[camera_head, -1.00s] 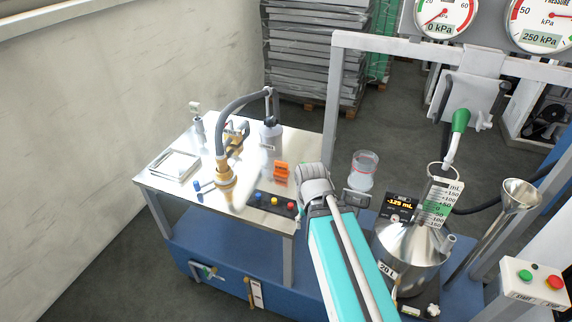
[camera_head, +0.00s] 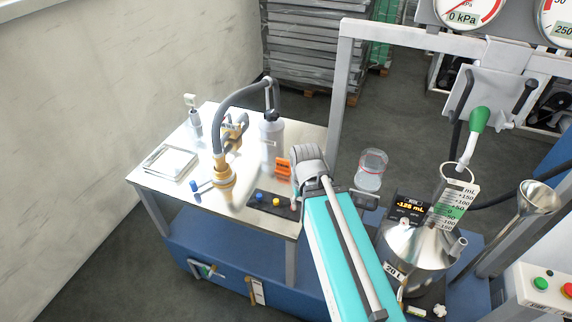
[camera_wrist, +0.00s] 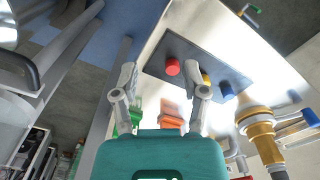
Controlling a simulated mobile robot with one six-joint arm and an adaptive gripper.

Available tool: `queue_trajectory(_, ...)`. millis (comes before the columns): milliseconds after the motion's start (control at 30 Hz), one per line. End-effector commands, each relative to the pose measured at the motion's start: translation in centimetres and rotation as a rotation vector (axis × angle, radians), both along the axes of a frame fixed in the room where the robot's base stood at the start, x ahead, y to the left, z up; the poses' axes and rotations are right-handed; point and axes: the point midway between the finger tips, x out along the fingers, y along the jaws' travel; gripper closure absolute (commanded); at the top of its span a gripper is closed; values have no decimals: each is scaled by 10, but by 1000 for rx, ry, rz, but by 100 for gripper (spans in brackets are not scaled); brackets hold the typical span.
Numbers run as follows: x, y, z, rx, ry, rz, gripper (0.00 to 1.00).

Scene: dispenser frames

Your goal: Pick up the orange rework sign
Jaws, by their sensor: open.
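The orange rework sign (camera_head: 283,166) stands on the metal table near its right side, behind the dark strip of colored caps. In the wrist view the orange sign (camera_wrist: 172,122) shows between my fingers, partly hidden by the teal gripper body. My gripper (camera_wrist: 165,85) is open, its two fingers apart with nothing between the tips. In the head view my arm reaches in from the lower right and its end is just right of the sign; the fingers are hard to make out there.
A dark strip (camera_head: 262,203) with colored caps lies in front of the sign. A brass valve with a hose (camera_head: 224,180) stands to its left, and a grey bottle (camera_head: 271,135) behind. A clear jar (camera_head: 371,170) and steel vessel (camera_head: 415,250) stand right of my arm. A frame post (camera_head: 340,90) rises behind.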

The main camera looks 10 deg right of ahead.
Motion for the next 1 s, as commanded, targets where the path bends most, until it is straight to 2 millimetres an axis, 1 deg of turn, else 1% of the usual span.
queue_trajectory(367, 1, 0, 0, 0, 0, 2, 43)
queue_trajectory(467, 6, 0, 2, 0, 0, 17, 43)
queue_trajectory(567, 17, 1, 7, 0, 0, 58, 43)
queue_trajectory(667, 37, 3, 14, 0, 0, 131, 43)
queue_trajectory(767, 63, 2, 24, 0, 0, 229, 43)
queue_trajectory(867, 94, 2, 35, 0, 0, 351, 43)
queue_trajectory(1000, 141, 1, 51, 1, 0, 541, 43)
